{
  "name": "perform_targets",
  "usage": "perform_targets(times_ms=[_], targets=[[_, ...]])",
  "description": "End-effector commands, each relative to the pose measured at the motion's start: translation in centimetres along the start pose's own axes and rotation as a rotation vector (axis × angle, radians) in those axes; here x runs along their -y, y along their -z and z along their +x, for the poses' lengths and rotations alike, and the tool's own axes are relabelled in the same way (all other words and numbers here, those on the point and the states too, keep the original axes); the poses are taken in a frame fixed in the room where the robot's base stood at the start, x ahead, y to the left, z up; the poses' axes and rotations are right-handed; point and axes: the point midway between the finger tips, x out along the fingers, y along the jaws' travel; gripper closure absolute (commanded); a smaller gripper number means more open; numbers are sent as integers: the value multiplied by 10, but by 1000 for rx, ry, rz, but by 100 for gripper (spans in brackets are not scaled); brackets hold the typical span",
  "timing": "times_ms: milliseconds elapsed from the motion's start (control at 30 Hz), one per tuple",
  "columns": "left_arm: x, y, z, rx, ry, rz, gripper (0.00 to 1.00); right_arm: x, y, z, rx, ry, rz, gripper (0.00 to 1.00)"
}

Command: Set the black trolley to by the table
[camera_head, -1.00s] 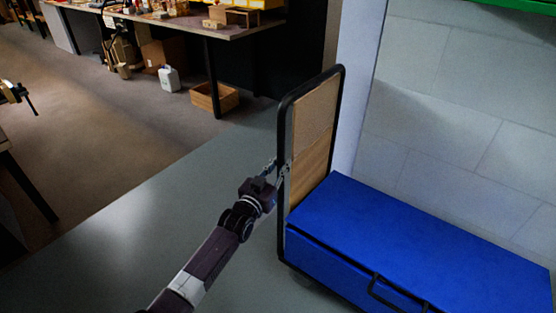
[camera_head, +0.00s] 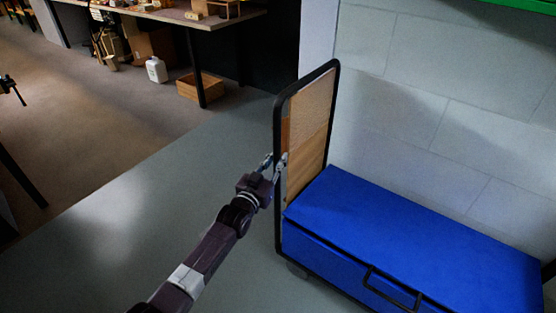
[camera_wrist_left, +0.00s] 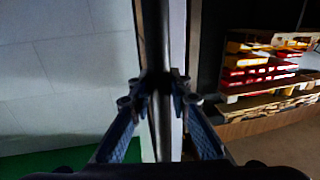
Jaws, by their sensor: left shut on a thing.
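The black trolley (camera_head: 277,215) stands on the grey floor in the head view, with a black tube frame, a wooden end panel (camera_head: 308,125) and a large blue box (camera_head: 420,235) on its deck. My left gripper (camera_head: 274,162) is shut on the upright tube at the left side of the trolley's end frame. In the left wrist view the dark tube (camera_wrist_left: 160,110) runs upright between the two fingers. The table (camera_head: 185,17) stands at the upper left in the head view. My right gripper is not in view.
A wooden crate (camera_head: 200,87) and a white canister (camera_head: 156,70) sit on the floor under the table. A pale block wall (camera_head: 440,80) runs close behind the trolley. The grey floor (camera_head: 130,220) left of the trolley is clear.

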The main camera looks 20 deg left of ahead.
Motion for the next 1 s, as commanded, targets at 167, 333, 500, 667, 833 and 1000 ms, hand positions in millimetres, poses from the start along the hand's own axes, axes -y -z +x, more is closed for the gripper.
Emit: perform_targets(times_ms=[167,333,500,667,833,1000], targets=[[-6,-3,-1,3,-8,-3,100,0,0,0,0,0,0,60],[-6,-3,-1,3,-8,-4,70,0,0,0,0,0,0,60],[-5,-2,-1,2,-6,-3,64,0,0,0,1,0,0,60],[-4,-2,-1,1,-4,-3,64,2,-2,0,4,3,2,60],[-3,-3,-11,2,-4,-3,64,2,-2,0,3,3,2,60],[-4,-2,-35,2,-5,-3,64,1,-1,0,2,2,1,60]])
